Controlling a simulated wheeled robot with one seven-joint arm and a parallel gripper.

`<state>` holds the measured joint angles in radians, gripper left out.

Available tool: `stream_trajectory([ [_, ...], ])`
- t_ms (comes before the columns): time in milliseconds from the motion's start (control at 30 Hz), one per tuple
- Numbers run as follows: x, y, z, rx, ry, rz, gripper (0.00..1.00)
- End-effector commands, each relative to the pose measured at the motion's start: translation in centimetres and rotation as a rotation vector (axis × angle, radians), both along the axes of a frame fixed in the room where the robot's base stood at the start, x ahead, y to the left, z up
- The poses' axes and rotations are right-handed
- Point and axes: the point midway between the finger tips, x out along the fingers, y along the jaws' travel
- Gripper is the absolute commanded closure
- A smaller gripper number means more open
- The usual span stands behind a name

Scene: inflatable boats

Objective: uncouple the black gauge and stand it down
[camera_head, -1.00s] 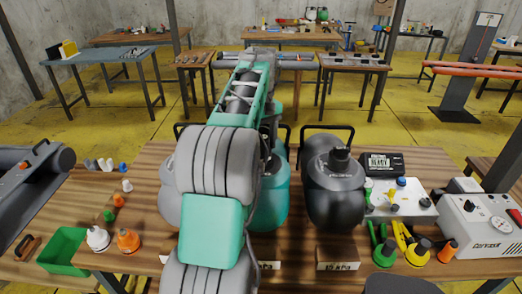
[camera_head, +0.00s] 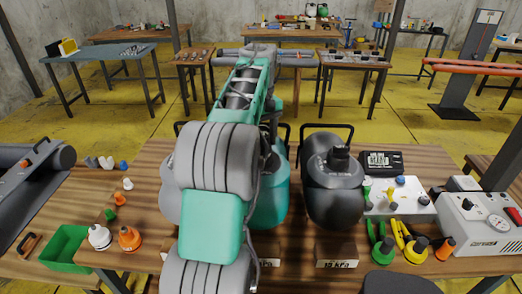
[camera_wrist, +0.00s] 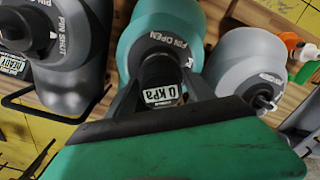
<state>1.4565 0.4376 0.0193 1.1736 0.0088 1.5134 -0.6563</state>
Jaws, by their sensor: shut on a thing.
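In the wrist view my gripper (camera_wrist: 162,82) is shut on the black gauge (camera_wrist: 159,72), whose small display reads 0 kPa. The gauge sits at or just over the valve of the teal chamber (camera_wrist: 140,28), whose collar is marked PIN OPEN. I cannot tell whether it is still seated there. In the head view the teal chamber (camera_head: 268,205) is partly hidden by my arm, which also hides the gripper and gauge. A black chamber (camera_head: 333,195) stands to its right, with its collar marked PIN SHUT in the wrist view (camera_wrist: 70,45). A grey chamber (camera_wrist: 240,60) stands on the other side.
A box with a READY display (camera_head: 380,162) and a white panel (camera_head: 400,198) stand right of the black chamber. A white pump unit (camera_head: 480,225) is further right. A green tray (camera_head: 66,250) and coloured caps lie at left. Bare wood (camera_head: 150,195) shows left of the grey chamber.

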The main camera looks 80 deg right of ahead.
Motion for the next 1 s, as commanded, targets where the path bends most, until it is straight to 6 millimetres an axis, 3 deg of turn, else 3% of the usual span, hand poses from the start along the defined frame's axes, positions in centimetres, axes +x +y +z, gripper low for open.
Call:
stream_trajectory([
  [433,0.0,0.0,4.5,-0.001,0.000,0.000,0.91],
  [800,0.2,0.0,4.5,-0.001,0.000,0.002,0.91],
  [867,0.9,0.2,4.5,-0.001,0.000,0.010,0.91],
  [1000,4.9,1.5,4.4,-0.001,0.000,0.057,0.91],
])
